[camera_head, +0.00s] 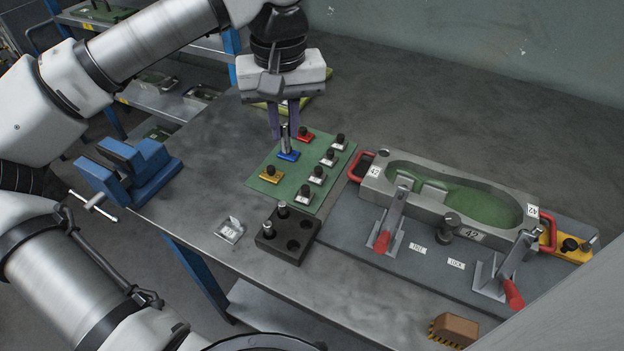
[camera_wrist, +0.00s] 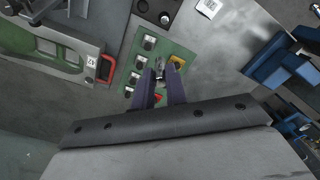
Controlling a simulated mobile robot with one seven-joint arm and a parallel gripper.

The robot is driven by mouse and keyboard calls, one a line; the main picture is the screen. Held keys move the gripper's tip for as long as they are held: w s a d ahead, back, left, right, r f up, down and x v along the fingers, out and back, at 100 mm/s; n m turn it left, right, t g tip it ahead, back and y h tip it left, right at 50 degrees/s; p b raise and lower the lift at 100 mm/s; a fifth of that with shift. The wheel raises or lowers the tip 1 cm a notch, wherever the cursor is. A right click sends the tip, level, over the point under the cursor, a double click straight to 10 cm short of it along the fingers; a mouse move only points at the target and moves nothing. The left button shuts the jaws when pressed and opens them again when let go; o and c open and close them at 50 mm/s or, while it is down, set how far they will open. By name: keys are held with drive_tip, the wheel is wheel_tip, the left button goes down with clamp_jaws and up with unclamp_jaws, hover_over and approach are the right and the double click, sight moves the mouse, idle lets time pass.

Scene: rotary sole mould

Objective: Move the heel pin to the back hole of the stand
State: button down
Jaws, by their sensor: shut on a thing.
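My gripper (camera_head: 285,135) is over the green mat, its purple fingers pointing down. In the wrist view the fingertips (camera_wrist: 160,76) close around a metal pin (camera_wrist: 159,66), and the blue base is hidden. The black stand (camera_head: 270,246) is in front of the mat, with two pins (camera_head: 282,210) in its left holes and two empty holes at its right. I cannot tell which pin is the heel pin.
The green mat (camera_head: 262,165) carries a red (camera_head: 306,137), a yellow (camera_head: 270,177) and several white pieces with black knobs. The grey sole mould (camera_head: 400,205) with red handles and clamps is to the right. A blue vise (camera_head: 150,165) is left. A small tagged block (camera_head: 230,231) sits left of the stand.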

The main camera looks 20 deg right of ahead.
drive_tip(key=shift+s+d+f+m+b, duration=0.1)
drive_tip(key=shift+s+f+m+b, duration=0.9)
drive_tip(key=shift+f, duration=0.85)
drive_tip(key=shift+s+a+f+m+b, duration=0.1)
drive_tip(key=shift+s+f+m+b, duration=0.45)
drive_tip(key=shift+s+f, duration=1.1)
drive_tip(key=shift+s+d+f+m+b, duration=0.1)
drive_tip(key=shift+s+f+m+b, duration=0.65)
drive_tip(key=shift+f, duration=1.35)
drive_tip(key=shift+s+f+b, duration=0.15)
drive_tip(key=shift+f+b, duration=1.35)
drive_tip(key=shift+b, duration=0.75)
drive_tip(key=c, duration=0.9)
unclamp_jaws()
drive_tip(key=shift+o, duration=0.2)
wheel_tip(320, 180, up, 7)
drive_tip(key=p, duration=0.4)
